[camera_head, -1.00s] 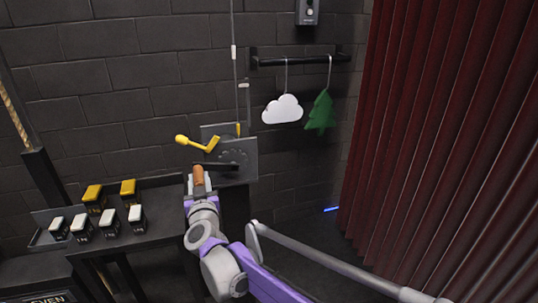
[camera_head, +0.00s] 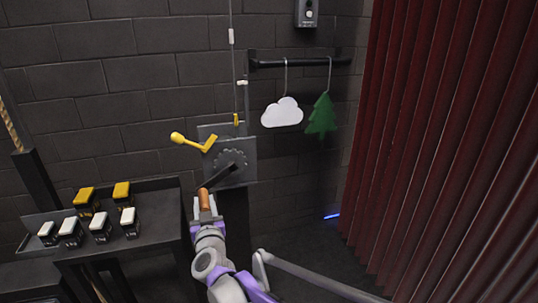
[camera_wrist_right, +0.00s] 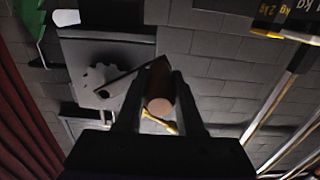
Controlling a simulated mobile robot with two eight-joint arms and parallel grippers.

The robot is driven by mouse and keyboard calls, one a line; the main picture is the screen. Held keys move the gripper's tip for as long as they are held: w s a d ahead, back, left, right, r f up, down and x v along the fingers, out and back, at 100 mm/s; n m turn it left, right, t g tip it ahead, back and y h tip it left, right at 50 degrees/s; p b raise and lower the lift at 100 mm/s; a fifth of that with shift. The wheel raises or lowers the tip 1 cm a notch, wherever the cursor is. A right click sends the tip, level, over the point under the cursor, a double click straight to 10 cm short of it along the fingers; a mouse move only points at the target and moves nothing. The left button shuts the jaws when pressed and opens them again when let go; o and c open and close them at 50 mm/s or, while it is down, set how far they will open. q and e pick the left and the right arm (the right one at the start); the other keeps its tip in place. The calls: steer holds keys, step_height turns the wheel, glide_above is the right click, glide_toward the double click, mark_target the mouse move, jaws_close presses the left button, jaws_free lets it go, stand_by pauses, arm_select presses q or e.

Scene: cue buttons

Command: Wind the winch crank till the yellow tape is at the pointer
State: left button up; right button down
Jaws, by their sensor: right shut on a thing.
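The winch (camera_head: 232,162) is a grey plate with a dark toothed wheel, and its black crank arm (camera_head: 217,176) points down-left to a brown grip (camera_head: 204,199). My right gripper (camera_head: 205,211) is shut on this grip. In the right wrist view the grip (camera_wrist_right: 159,98) sits between the fingers (camera_wrist_right: 157,82), with the toothed wheel (camera_wrist_right: 98,80) to the left. The yellow tape (camera_head: 236,119) is on the thin line above the winch. A small white mark (camera_head: 242,82), apparently the pointer, is above the tape. My left gripper is out of view.
A yellow lever (camera_head: 194,142) juts out left of the winch. A white cloud (camera_head: 282,113) and green tree (camera_head: 321,115) hang from a bar. A red curtain (camera_head: 440,130) fills the right.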

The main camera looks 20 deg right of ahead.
steer(key=shift+d+r, duration=0.1)
steer(key=shift+d, duration=0.1)
steer(key=d+f+b, duration=0.1)
steer(key=d+f, duration=0.2)
steer(key=d, duration=0.1)
steer(key=shift+w+f, duration=0.1)
steer(key=shift+f, duration=0.3)
steer(key=shift+d, duration=0.1)
steer(key=d, duration=0.2)
steer(key=d+f, duration=0.1)
steer(key=d, duration=0.2)
steer(key=shift+f, duration=0.2)
